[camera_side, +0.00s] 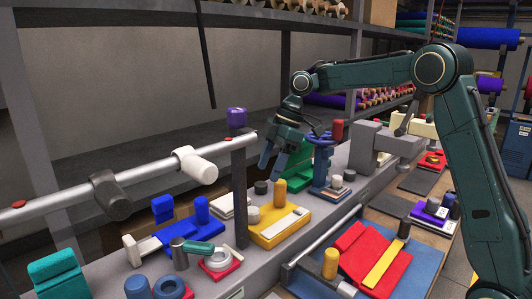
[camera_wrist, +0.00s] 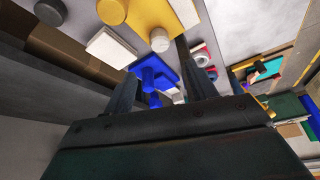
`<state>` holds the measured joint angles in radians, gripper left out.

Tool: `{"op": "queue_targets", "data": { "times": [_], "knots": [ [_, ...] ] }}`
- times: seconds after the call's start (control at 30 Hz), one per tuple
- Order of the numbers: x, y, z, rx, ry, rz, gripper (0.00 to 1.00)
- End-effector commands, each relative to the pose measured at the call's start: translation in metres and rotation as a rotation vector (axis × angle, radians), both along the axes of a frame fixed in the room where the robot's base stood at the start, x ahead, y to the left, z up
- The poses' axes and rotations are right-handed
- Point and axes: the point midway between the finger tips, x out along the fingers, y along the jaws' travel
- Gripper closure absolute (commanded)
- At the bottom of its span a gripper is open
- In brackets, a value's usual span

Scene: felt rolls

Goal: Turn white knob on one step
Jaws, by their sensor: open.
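A white cylindrical knob (camera_side: 196,166) sits on the grey rail in the side view, left of my gripper (camera_side: 270,164). A smaller off-white round knob (camera_side: 253,214) stands by the yellow plate (camera_side: 276,232), below my gripper; a pale round knob on the yellow plate also shows in the wrist view (camera_wrist: 160,40). I cannot tell which one the task means. My gripper is open and empty, its fingers pointing down and left above the bench, apart from both knobs. Its two fingers also show in the wrist view (camera_wrist: 163,82), with the bench parts beyond them.
The grey rail (camera_side: 145,176) with a dark clamp (camera_side: 110,194) crosses the left. A dark upright post (camera_side: 240,195) stands close left of my gripper. A blue block set (camera_side: 163,232) and a yellow peg (camera_side: 280,192) stand below. A blue valve-like stand (camera_side: 320,160) is close right.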

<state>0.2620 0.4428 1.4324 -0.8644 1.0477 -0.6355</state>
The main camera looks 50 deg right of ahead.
Motion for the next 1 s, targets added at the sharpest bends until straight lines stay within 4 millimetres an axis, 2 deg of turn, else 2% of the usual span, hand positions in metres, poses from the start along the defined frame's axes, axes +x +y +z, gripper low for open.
{"op": "queue_targets", "data": {
  "times": [0.6,0.8,1.0],
  "knots": [
    [0.012,0.032,-0.084,-0.001,0.003,0.001,0.43],
    [0.016,0.038,-0.100,0.000,0.001,0.000,0.43],
    [0.016,0.040,-0.105,-0.001,0.000,0.000,0.43]
  ]
}}
